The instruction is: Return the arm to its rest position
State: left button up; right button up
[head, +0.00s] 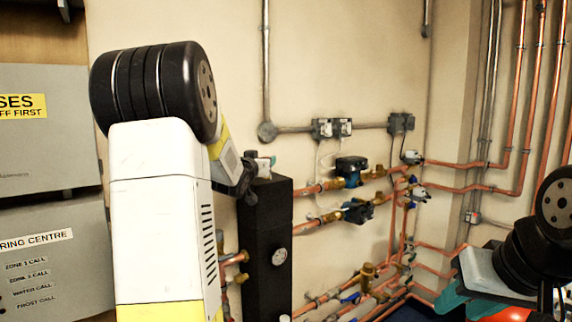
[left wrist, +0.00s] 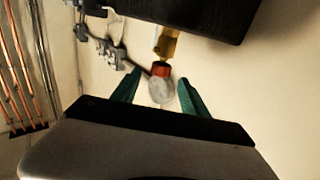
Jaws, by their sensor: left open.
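My left arm (head: 160,215), white with a black joint, rises at the left of the head view. Its gripper is mostly hidden behind the arm. In the left wrist view the left gripper (left wrist: 158,92) has its two green fingers apart. I see no grip on either. My right gripper (head: 456,290), teal, is at the lower right of the head view, partly hidden by its own arm; its opening is unclear.
A tall black block (head: 262,225) with a dial (head: 279,257) stands just right of my left arm. Grey panels (head: 45,150) are at the left. Bare wall (head: 350,60) shows above the pipework.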

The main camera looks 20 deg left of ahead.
pick_arm(q)
jog(key=s+d+f+g+h, duration=0.1)
jog(key=s+d+f+g, duration=0.3)
jog(key=s, duration=0.8)
jog(key=s+d+f+m+g+h, duration=0.1)
jog(key=s+d+f+g, duration=0.3)
jog(key=s+d, duration=0.4)
jog(key=s+d+f+g+h, duration=0.1)
jog(key=s+d+f+g, duration=0.2)
jog(key=s, duration=1.5)
jog(key=d+f, duration=0.2)
jog(key=d, duration=0.1)
jog(key=shift+s+d+g, duration=0.15)
jog(key=shift+d+g, duration=0.15)
jog(key=shift+g, duration=0.1)
